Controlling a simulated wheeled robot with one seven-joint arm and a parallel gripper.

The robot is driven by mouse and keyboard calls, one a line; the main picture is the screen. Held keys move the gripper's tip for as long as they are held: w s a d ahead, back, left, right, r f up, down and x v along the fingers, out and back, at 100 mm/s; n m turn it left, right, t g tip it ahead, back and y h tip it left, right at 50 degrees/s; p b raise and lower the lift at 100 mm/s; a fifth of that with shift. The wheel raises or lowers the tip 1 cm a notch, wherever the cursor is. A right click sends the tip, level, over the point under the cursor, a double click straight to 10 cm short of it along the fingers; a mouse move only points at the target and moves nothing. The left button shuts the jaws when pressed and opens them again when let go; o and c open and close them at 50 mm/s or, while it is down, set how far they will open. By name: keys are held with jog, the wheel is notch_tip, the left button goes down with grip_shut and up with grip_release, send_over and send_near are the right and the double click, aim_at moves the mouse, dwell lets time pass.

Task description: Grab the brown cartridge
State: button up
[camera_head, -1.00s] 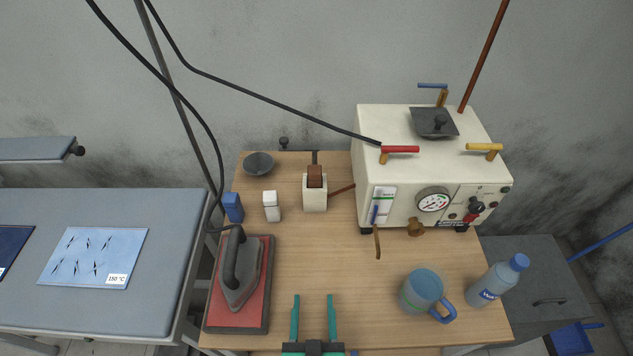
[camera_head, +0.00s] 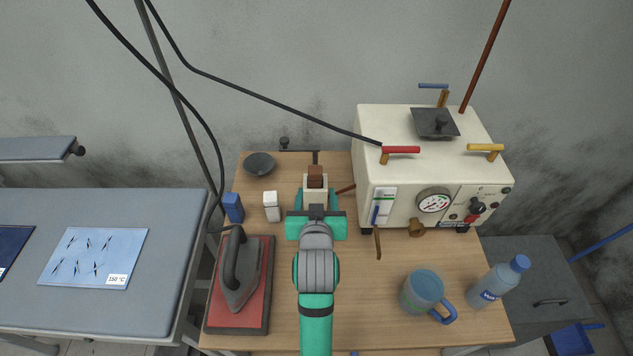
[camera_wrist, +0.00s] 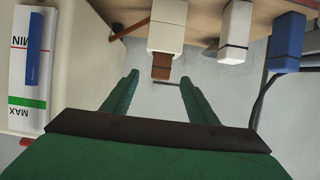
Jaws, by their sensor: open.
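The brown cartridge (camera_head: 315,176) stands in the top of a white holder (camera_head: 308,187) on the wooden table. It also shows in the wrist view (camera_wrist: 162,66), joined to the white holder (camera_wrist: 167,28). My gripper (camera_head: 316,212) is on the near side of the holder in the head view, and my arm hides the holder's lower part. In the wrist view my gripper's green fingers (camera_wrist: 157,82) are apart with nothing between them. The cartridge appears just beyond the fingertips, roughly between their lines, and does not appear to be touched.
A white block (camera_head: 271,206) and a blue block (camera_head: 233,207) stand left of the holder. The white boiler (camera_head: 405,208) is close on the right. An iron (camera_head: 240,270) rests on a red pad at front left. A mug (camera_head: 422,290) and bottle (camera_head: 497,281) stand front right.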

aim_at(315, 179)
jog(key=x, duration=0.4)
jog(key=shift+w+a+r, duration=0.1)
jog(key=shift+w+a, duration=0.25)
jog(key=shift+w, duration=0.1)
jog(key=shift+d+x, duration=0.2)
jog(key=shift+x, duration=2.9)
jog(key=shift+s, duration=0.1)
jog(key=c, duration=1.2)
